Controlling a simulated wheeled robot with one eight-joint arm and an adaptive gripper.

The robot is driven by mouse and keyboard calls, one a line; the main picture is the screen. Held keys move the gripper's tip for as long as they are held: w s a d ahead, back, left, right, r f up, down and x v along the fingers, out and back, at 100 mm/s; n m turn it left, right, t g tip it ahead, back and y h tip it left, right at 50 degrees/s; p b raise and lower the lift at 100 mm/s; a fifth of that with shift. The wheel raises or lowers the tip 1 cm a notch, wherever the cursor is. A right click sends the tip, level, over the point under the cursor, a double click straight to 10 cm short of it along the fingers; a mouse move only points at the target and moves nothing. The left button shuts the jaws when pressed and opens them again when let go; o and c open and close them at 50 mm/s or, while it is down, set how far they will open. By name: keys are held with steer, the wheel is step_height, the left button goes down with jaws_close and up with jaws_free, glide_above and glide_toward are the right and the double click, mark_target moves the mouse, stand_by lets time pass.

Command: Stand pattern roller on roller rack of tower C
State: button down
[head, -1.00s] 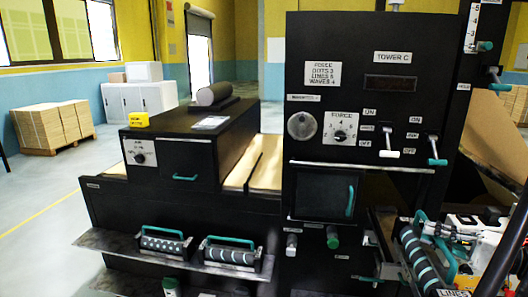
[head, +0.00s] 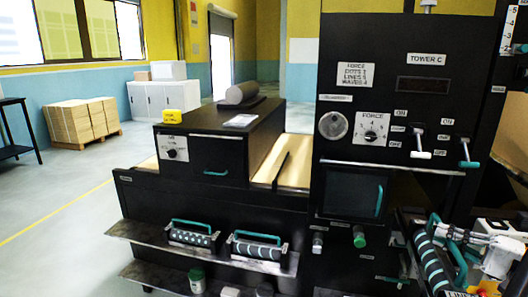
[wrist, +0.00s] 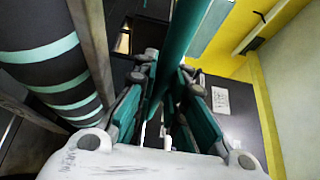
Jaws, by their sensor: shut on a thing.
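My gripper (head: 468,249) is shut on the teal handle of a dark roller with pale teal stripes (head: 434,268). The roller is held tilted at the lower right of the head view, in front of tower C (head: 412,110). A label partly reading "LINES" shows at its lower end. In the wrist view the gripper fingers (wrist: 165,100) close around the teal handle (wrist: 190,40), and the striped roller (wrist: 62,60) fills the left side. A metal shelf (head: 135,232) at lower left bears a dotted roller (head: 191,237) and another patterned roller (head: 256,249), both with teal handles.
Tower C has a dial, lever switches (head: 422,154) and a dark door (head: 350,193). A lower shelf (head: 150,275) holds a small jar (head: 197,281). A black machine housing (head: 225,150) stands left of the tower. Open floor (head: 60,200) lies at the left.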

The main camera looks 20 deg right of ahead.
steer(key=w+a+f+m+t+h, duration=0.1)
steer(key=w+a, duration=0.4)
steer(key=w, duration=0.4)
steer(key=w+a+f+m+h, duration=0.1)
steer(key=w+a+h, duration=0.1)
steer(key=w+a, duration=0.5)
steer(key=w+a+f+m+t+h, duration=0.1)
steer(key=w+a, duration=0.3)
steer(key=w, duration=0.7)
steer(key=w+a+m+h, duration=0.1)
steer(key=w+a, duration=0.3)
steer(key=a, duration=0.8)
steer(key=w+a+f+m+h, duration=0.1)
steer(key=w+a+h, duration=0.2)
steer(key=a, duration=0.9)
steer(key=shift+w+f+m+h+b, duration=0.25)
steer(key=shift+w+m+h+b, duration=0.15)
steer(key=shift+h, duration=0.1)
steer(key=shift+a, duration=0.1)
